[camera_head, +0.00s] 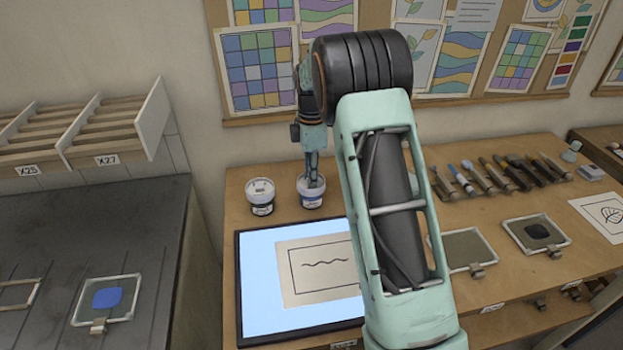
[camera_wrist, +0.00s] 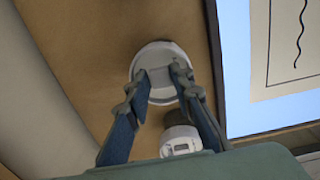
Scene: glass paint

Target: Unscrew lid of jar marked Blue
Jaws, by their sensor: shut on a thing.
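Two small jars with white lids stand side by side at the back left of the wooden bench. The right jar (camera_head: 311,200) has a bluish band; its marking is too small to read. My gripper (camera_head: 313,178) reaches down onto it from above. In the wrist view my gripper (camera_wrist: 161,74) has its two fingers on either side of the round white lid (camera_wrist: 158,52), shut on it. I cannot tell whether the lid is turned or loose. The left jar (camera_head: 261,203) has a dark band and an unreadable label; it also shows in the wrist view (camera_wrist: 181,140), close beside my fingers.
A lit panel (camera_head: 257,331) with a line drawing lies in front of the jars. Brushes and tools (camera_head: 490,178) lie to the right. Framed panes (camera_head: 541,250) lie at the front right. A dark counter (camera_head: 150,225) with a blue-painted pane is at left.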

